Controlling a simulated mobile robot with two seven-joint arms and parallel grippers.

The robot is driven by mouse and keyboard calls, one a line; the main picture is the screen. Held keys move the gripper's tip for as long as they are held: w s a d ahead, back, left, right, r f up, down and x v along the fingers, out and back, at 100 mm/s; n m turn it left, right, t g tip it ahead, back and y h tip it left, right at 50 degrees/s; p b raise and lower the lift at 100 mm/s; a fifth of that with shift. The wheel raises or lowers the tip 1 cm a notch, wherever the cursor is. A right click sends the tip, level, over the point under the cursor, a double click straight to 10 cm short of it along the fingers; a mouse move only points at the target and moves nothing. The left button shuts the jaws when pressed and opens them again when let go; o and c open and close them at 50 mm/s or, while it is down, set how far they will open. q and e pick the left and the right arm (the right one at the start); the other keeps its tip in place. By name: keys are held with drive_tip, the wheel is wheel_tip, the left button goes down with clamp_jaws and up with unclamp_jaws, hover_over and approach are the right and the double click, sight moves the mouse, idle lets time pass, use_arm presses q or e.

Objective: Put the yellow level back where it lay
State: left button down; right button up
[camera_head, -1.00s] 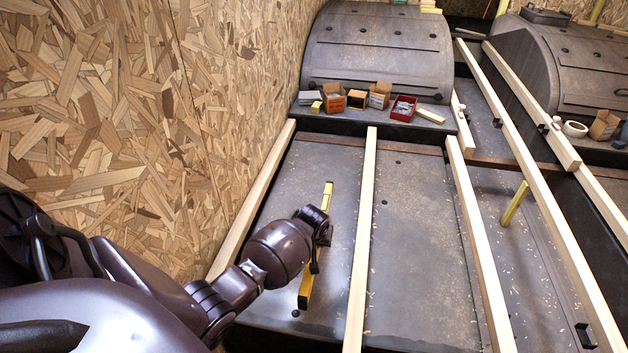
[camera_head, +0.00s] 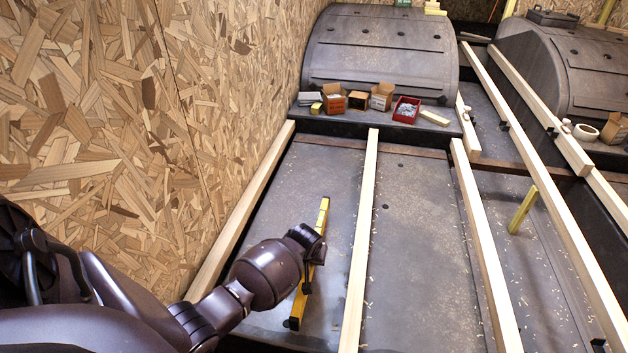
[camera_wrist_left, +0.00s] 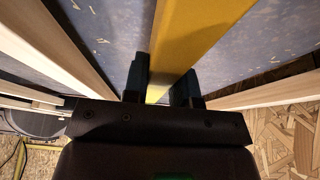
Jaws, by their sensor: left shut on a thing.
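The yellow level (camera_head: 324,216) is a long narrow bar in the bay between the left-hand wooden batten and the middle one. It lies roughly along the battens, its near end a little to the left. My left gripper (camera_head: 315,255) is shut on it near its middle, and the wrist hides part of it. In the left wrist view the level (camera_wrist_left: 203,35) runs between the two dark fingers of my left gripper (camera_wrist_left: 163,82). I cannot tell whether the level touches the grey floor. My right gripper is not in view.
Pale battens (camera_head: 360,240) run lengthwise over the grey floor (camera_head: 425,250). An OSB wall (camera_head: 120,150) stands close on the left. Small boxes (camera_head: 382,96) and a red tray (camera_head: 406,110) sit on a ledge before the wheel arch (camera_head: 380,50).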

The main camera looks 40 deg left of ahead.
use_arm(q)
drive_tip(key=shift+f+b, duration=0.85)
drive_tip(key=shift+f, duration=0.55)
drive_tip(key=shift+w+f, duration=0.1)
drive_tip(key=shift+f, duration=0.05)
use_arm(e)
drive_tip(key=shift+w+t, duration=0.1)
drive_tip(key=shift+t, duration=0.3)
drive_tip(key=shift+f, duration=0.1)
use_arm(q)
drive_tip(key=c, duration=0.8)
unclamp_jaws()
drive_tip(key=shift+f, duration=0.15)
drive_tip(key=shift+c, duration=0.2)
